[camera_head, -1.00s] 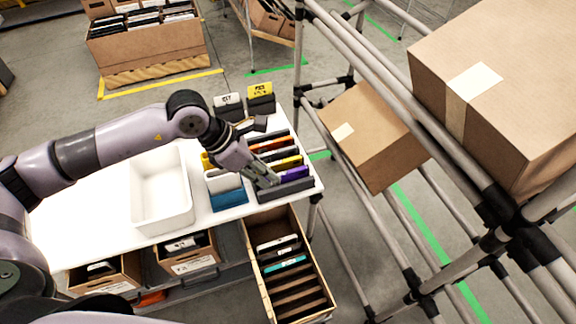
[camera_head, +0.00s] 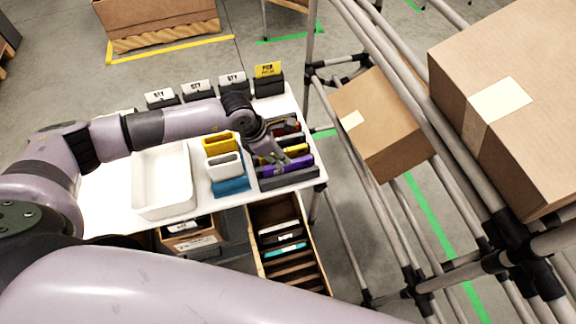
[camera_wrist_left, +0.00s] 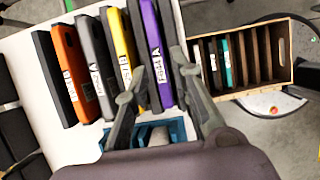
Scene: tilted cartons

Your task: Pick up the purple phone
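The purple phone (camera_head: 299,163) stands on edge in a dark rack at the front right of the white table. It also shows in the left wrist view (camera_wrist_left: 151,35), with a white label on its side. My left gripper (camera_head: 283,157) is over the rack at the purple phone. In the left wrist view its two fingers (camera_wrist_left: 160,65) are spread, one on each side of the purple phone in the picture. Whether they touch it cannot be told. The fingers hide part of the phone's near end. My right gripper is not in view.
Yellow (camera_wrist_left: 121,45), grey and orange (camera_wrist_left: 75,75) phones stand close beside the purple one. A white bin (camera_head: 140,190) and a blue holder (camera_head: 231,187) lie to the left. A wooden crate (camera_head: 257,235) is below the table edge. A pipe rack with cartons (camera_head: 378,125) stands right.

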